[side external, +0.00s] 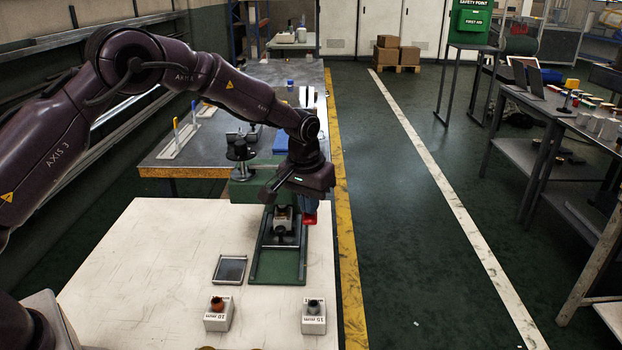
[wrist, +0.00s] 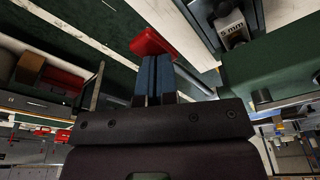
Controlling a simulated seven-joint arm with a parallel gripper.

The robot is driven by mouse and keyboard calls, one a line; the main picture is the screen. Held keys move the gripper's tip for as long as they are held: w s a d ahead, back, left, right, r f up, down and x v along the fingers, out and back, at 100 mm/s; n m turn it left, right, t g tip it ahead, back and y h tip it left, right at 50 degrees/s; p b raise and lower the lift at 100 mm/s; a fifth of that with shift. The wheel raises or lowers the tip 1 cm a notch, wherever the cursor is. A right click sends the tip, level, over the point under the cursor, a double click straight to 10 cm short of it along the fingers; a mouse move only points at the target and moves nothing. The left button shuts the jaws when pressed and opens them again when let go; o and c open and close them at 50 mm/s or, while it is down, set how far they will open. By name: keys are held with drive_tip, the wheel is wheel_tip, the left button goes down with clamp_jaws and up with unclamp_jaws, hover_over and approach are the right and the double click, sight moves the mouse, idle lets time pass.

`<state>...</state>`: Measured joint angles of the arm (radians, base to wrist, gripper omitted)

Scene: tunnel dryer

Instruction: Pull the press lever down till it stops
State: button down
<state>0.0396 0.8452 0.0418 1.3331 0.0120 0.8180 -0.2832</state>
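The green press (side external: 262,190) stands on the white table, its long green base towards the camera. Its lever has a red grip (side external: 310,219) at the press's right side; the grip also shows in the wrist view (wrist: 152,43). The rest of the lever is largely hidden by my wrist. My gripper (side external: 310,207) points down over the grip. In the wrist view its blue fingers (wrist: 156,62) are nearly together, with a thin dark gap and nothing clearly clamped between them. Their tips overlap the red grip; I cannot tell whether they touch it.
A block (wrist: 233,28) marked "5 mm" sits in the press; it also shows in the side view (side external: 284,216). A small dark-topped tray (side external: 230,270) lies left of the base. Two labelled white blocks (side external: 218,318) (side external: 314,320) stand in front. Floor is open to the right.

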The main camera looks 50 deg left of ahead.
drive_tip(key=shift+a+f, duration=0.1)
wheel_tip(320, 180, up, 9)
idle(1.4)
drive_tip(key=shift+r, duration=1.9)
drive_tip(key=s+r+m+t, duration=0.1)
drive_tip(key=s+r+t, duration=0.1)
drive_tip(key=s, duration=1.4)
drive_tip(key=s+r+m+t, duration=0.1)
drive_tip(key=s+r, duration=0.4)
drive_tip(key=s, duration=1.2)
drive_tip(key=shift+s+r+m+t, duration=0.15)
drive_tip(key=shift+r+m+t, duration=0.05)
drive_tip(key=shift+m+t, duration=0.25)
